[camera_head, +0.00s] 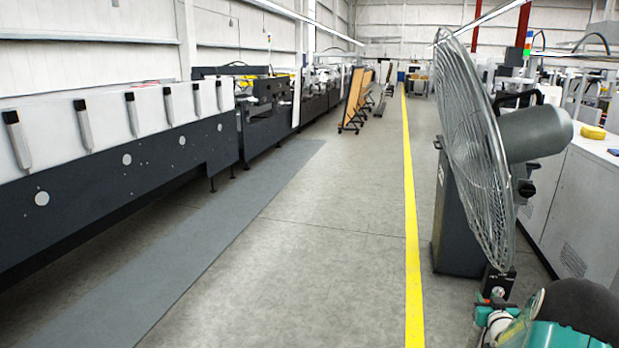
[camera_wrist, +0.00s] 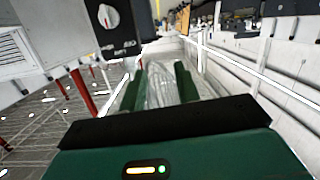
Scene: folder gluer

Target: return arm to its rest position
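My gripper (camera_wrist: 160,80) shows in the wrist view as two green fingers standing apart. A grey, streaky, see-through shape (camera_wrist: 161,91) shows between and behind the fingers. I cannot tell what it is, and no contact with the fingers is clear. A dark control box with a white dial (camera_wrist: 108,17) is close by at the upper left of the wrist view. Green and black parts of my own arm show at the bottom right of the head view, near the base of the fan; the fingertips cannot be made out there.
A large caged fan (camera_head: 470,150) on a dark pedestal (camera_head: 461,210) stands close on the right. Its dial box (camera_head: 498,283) is just above my arm. White machines (camera_head: 590,195) stand behind it. A yellow line (camera_head: 411,220) and open grey floor (camera_head: 310,240) lie left; a long machine (camera_head: 120,165) lines the wall.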

